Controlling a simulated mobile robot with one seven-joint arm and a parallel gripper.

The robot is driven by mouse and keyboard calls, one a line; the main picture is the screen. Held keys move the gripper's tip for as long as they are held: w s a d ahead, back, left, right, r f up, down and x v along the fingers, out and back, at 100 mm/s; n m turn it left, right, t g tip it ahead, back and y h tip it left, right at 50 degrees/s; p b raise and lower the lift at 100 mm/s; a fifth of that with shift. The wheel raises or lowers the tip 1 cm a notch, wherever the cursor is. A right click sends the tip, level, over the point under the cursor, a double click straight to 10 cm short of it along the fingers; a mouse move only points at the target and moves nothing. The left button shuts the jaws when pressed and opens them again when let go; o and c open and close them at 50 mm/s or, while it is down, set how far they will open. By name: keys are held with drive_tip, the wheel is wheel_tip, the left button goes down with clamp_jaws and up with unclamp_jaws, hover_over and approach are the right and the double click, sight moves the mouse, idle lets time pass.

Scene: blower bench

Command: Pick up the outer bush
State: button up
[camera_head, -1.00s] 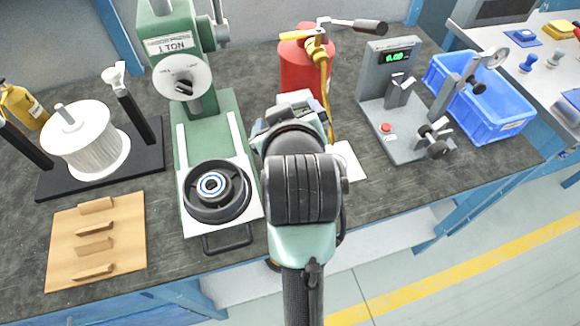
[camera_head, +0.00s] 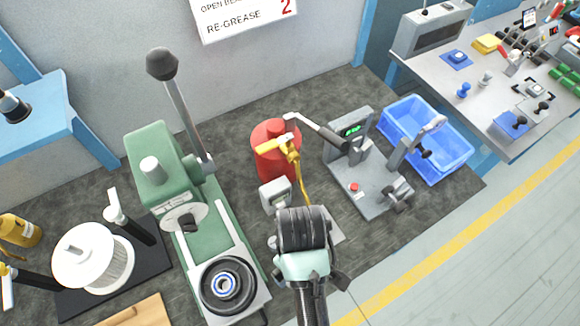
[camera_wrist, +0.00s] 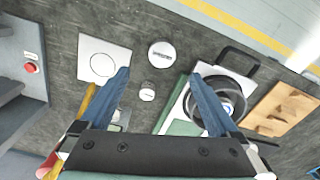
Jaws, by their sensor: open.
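My gripper (camera_wrist: 160,72) is open and empty in the wrist view, its two blue fingers spread above the bench. A round light-topped piece with a dark label (camera_wrist: 161,54) lies just beyond and between the fingertips. A smaller round light piece (camera_wrist: 147,92) shows between the fingers. I cannot read either label, so I cannot tell for sure which thing is the outer bush. A black wheel (camera_head: 228,285) with a blue-and-white ring at its centre (camera_head: 225,284) sits on the press base; the wheel also shows beside the right finger (camera_wrist: 228,92). In the head view my arm hides the gripper.
The green press (camera_head: 165,165) stands left of my arm. A red cylinder (camera_head: 268,150) with a yellow hose and a grey tester (camera_head: 365,185) stand behind and right. A white pad with a circle (camera_wrist: 103,62) lies left of the fingers. A blue crate (camera_head: 450,155) is farther right.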

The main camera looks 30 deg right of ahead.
wheel_tip(320, 180, down, 6)
drive_tip(key=shift+r, duration=0.1)
drive_tip(key=shift+s+a+f, duration=0.1)
drive_tip(key=shift+f, duration=1.25)
drive_tip(key=shift+s+a+f, duration=0.1)
drive_tip(key=shift+f, duration=1.25)
drive_tip(key=shift+w, duration=0.1)
clamp_jaws()
